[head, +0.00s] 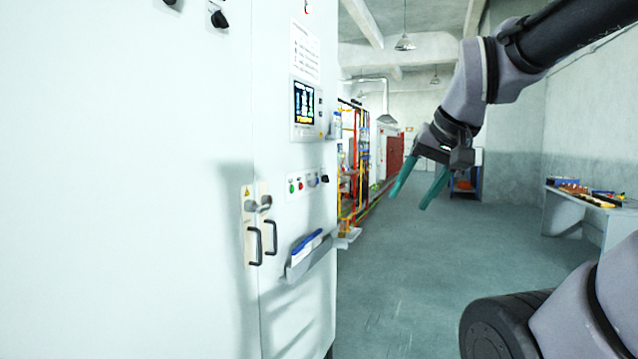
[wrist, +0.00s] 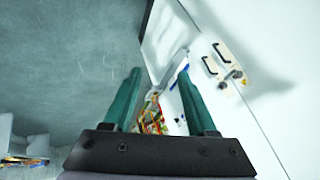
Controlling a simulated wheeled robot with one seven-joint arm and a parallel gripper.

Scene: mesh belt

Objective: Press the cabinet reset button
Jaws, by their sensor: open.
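A tall white cabinet (head: 200,130) fills the left of the head view. A small row of controls (head: 307,183) sits on its right door, below a screen. It has a green button, a red button, a bluish-grey one and a black knob. I cannot read the labels, so I cannot tell which is reset. My gripper (head: 407,203) has teal fingers and is open and empty. It hangs over the aisle right of the cabinet, apart from it. In the wrist view, the cabinet (wrist: 235,30) shows tilted beyond the fingers (wrist: 160,75), and I cannot make out the buttons.
The cabinet has black handles (head: 262,243) and a document tray (head: 311,259) with papers, which juts out below the controls. A screen panel (head: 306,108) is above. Colourful racks (head: 358,165) stand behind. A table (head: 590,200) with items is at right. The aisle floor (head: 410,270) is clear.

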